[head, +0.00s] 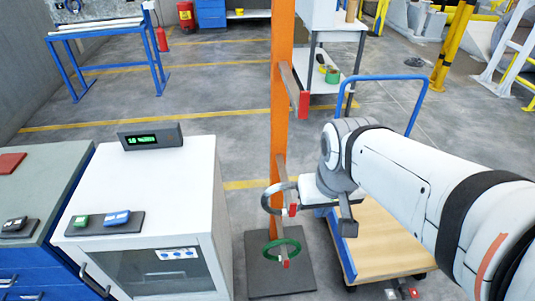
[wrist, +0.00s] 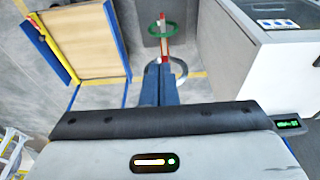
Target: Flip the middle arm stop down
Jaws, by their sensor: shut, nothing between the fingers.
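An orange post (head: 283,60) carries arms at three heights, each with a red-tipped stop. The middle arm (head: 281,170) holds a grey coil (head: 266,199), which also shows in the wrist view (wrist: 181,68). Its red stop (head: 292,210) is at the arm's end; I cannot tell clearly whether it stands up or hangs down. My gripper (wrist: 158,66) is shut and empty, its blue fingers close to the middle arm's end in the wrist view. Contact is unclear. In the head view my wrist is just right of the coil, with the fingertips not clearly visible.
The upper arm's red stop (head: 304,104) is above my wrist. A green coil (head: 282,252) hangs on the lower arm. A white cabinet (head: 150,195) stands left of the post. A wooden-decked cart (head: 385,240) with a blue handle is at right, below my arm.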

